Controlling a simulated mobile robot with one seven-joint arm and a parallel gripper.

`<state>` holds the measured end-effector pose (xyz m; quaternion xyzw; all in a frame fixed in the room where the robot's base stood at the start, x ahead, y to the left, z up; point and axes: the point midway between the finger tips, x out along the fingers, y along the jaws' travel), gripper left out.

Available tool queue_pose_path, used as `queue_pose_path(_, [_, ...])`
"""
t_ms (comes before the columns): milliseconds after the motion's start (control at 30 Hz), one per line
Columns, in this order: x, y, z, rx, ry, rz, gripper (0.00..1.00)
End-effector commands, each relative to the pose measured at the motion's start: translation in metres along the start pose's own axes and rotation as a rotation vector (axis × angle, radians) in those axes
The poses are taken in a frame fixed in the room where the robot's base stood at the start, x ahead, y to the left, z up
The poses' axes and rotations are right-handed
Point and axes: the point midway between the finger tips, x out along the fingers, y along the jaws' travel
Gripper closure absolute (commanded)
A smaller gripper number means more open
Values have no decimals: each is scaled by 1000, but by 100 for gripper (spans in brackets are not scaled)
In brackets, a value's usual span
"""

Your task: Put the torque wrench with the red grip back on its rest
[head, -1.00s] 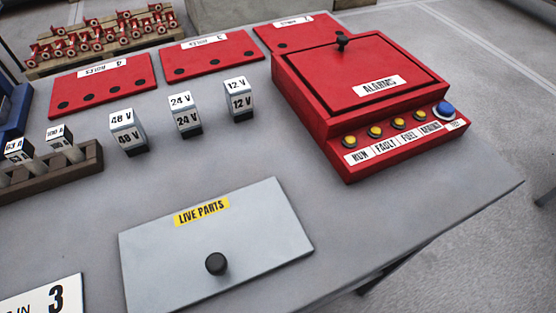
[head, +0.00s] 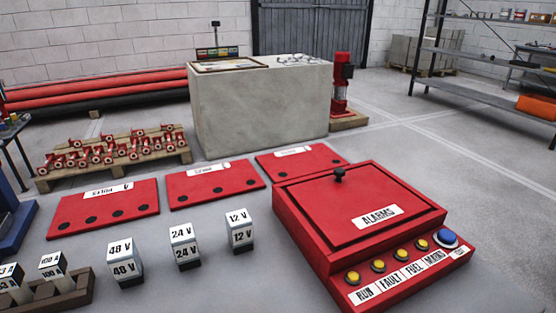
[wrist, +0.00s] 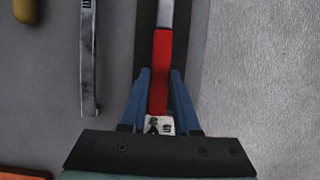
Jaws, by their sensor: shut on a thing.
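The torque wrench with the red grip (wrist: 161,70) shows in the wrist view, its grey shaft running up out of the top of the picture. My gripper (wrist: 160,88) has its blue fingers on both sides of the red grip and is shut on it. A small white label with dark marks sits at the grip's lower end. A dark strip lies behind the wrench; I cannot tell if this is the rest or whether the wrench touches it. Neither gripper nor wrench shows in the head view.
In the wrist view, a grey metal tool (wrist: 89,60) lies left of the wrench. In the head view, a red alarms box (head: 365,220), red plates (head: 105,212) and voltage blocks (head: 185,245) stand on the grey bench. A concrete block (head: 260,105) stands behind.

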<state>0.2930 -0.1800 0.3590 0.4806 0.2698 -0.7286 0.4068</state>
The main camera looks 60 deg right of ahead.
Motion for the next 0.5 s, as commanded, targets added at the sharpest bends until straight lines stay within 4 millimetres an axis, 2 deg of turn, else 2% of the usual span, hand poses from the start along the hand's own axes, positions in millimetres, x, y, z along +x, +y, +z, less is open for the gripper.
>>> queue_pose_path(200, [4, 1, -2, 1, 0, 3, 100])
queue_pose_path(233, [3, 1, -1, 1, 0, 3, 65])
queue_pose_path(400, [3, 1, -1, 1, 0, 2, 35])
queue_pose_path(500, [3, 1, -1, 1, 0, 1, 35])
